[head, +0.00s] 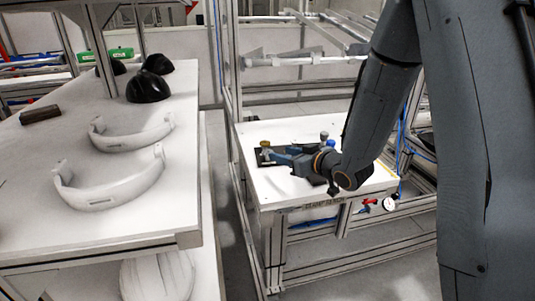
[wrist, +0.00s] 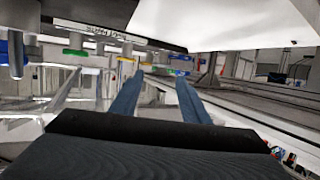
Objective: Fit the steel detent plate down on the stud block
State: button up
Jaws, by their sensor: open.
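My gripper (head: 270,155) reaches over the white bench from the right in the head view, its blue-grey fingers beside a small dark flat piece (head: 263,161). In the wrist view the two blue fingers (wrist: 160,92) stand well apart, with nothing visible between them. A dark slab (wrist: 110,8) with a labelled edge shows at the top of the wrist view. A grey pin (wrist: 16,62) shows at its left. I cannot tell for sure which piece is the steel detent plate or which is the stud block.
A brass-coloured knob (head: 265,145) and a blue-grey knob (head: 324,135) stand on the white bench (head: 285,189). The left table (head: 75,225) carries pale curved shells (head: 112,190) and a black dome (head: 148,88). Frame posts rise at the bench's left. The bench's front is mostly clear.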

aim_at(268, 152)
jog(key=shift+f+p+x, duration=0.15)
jog(key=shift+p+x, duration=0.1)
jog(key=shift+x, duration=1.3)
jog(key=shift+f+p+x, duration=0.15)
jog(key=shift+p+x, duration=0.1)
jog(key=shift+x, duration=1.25)
jog(key=shift+s, duration=0.25)
jog(key=c, duration=0.8)
jog(key=shift+r, duration=0.1)
